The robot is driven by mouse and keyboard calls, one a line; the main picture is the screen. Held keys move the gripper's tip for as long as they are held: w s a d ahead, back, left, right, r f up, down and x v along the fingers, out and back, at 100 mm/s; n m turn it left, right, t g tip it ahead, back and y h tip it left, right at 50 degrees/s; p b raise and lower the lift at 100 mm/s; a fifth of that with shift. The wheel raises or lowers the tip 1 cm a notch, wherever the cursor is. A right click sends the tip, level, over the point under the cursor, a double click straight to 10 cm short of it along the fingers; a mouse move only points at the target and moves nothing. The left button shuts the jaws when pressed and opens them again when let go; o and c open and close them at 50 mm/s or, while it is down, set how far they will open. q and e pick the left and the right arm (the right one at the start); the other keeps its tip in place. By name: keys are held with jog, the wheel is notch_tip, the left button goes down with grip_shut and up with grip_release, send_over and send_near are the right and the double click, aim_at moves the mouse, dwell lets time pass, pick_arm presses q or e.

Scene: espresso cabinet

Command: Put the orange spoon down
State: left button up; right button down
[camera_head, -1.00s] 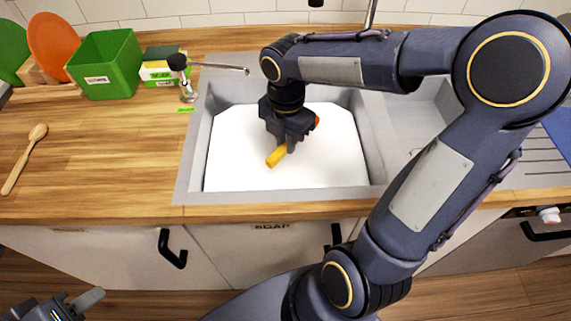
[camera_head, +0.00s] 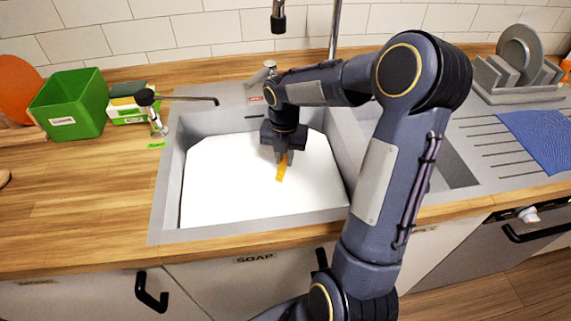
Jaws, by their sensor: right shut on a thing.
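The orange spoon (camera_head: 281,173) shows as a short yellow-orange piece below the fingers of my right gripper (camera_head: 283,158). The right gripper is shut on it and points down over the white bottom (camera_head: 235,185) of the left sink basin. The rest of the spoon is hidden by the gripper. I cannot tell whether the spoon touches the white surface. My left gripper is out of view.
A green box (camera_head: 70,105) and a small stack with sponges (camera_head: 127,108) stand left of the sink. A soap dispenser (camera_head: 150,105) reaches over the basin's back left. A dish rack (camera_head: 515,75) and blue cloth (camera_head: 540,138) are at right. The left counter front is clear.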

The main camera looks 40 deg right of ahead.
jog(key=shift+w+d+f, duration=0.35)
jog(key=shift+d+f, duration=0.15)
jog(key=shift+f, duration=0.3)
jog(key=shift+w+d+f, duration=0.1)
jog(key=shift+f, duration=1.55)
jog(key=shift+f, duration=0.15)
jog(key=c, duration=1.4)
grip_release()
jog(key=shift+r, duration=3.95)
